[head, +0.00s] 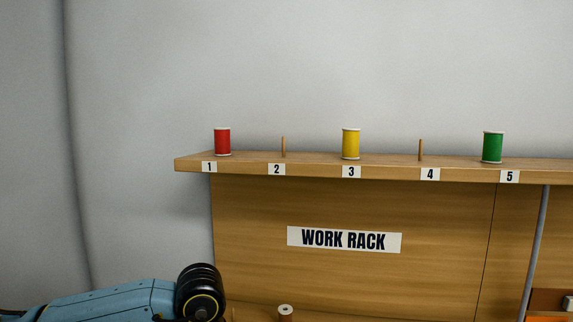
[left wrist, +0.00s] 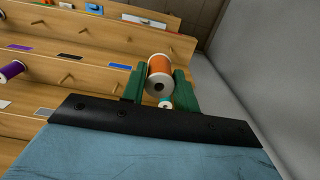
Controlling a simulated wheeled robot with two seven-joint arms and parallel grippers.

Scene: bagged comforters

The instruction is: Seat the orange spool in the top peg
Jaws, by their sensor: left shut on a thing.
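In the left wrist view, my left gripper (left wrist: 159,84) has green fingers shut on the orange spool (left wrist: 160,66), which has pale end discs. One end with its dark hole faces the camera. The held spool is clear of the stepped wooden rack (left wrist: 105,40). Bare wooden pegs show on the rack, one at the left (left wrist: 65,78) and one on a higher step (left wrist: 84,29). I cannot tell which is the top peg. In the head view my left arm comes in at the lower left, its fingers out of frame. My right gripper is in neither view.
A work rack shelf (head: 330,168) holds red (head: 222,142), yellow (head: 351,144) and green (head: 492,147) spools; pegs 2 (head: 283,147) and 4 (head: 420,150) are bare. A purple spool (left wrist: 12,71) is on the stepped rack. A teal-and-white spool (left wrist: 165,103) shows between the fingers.

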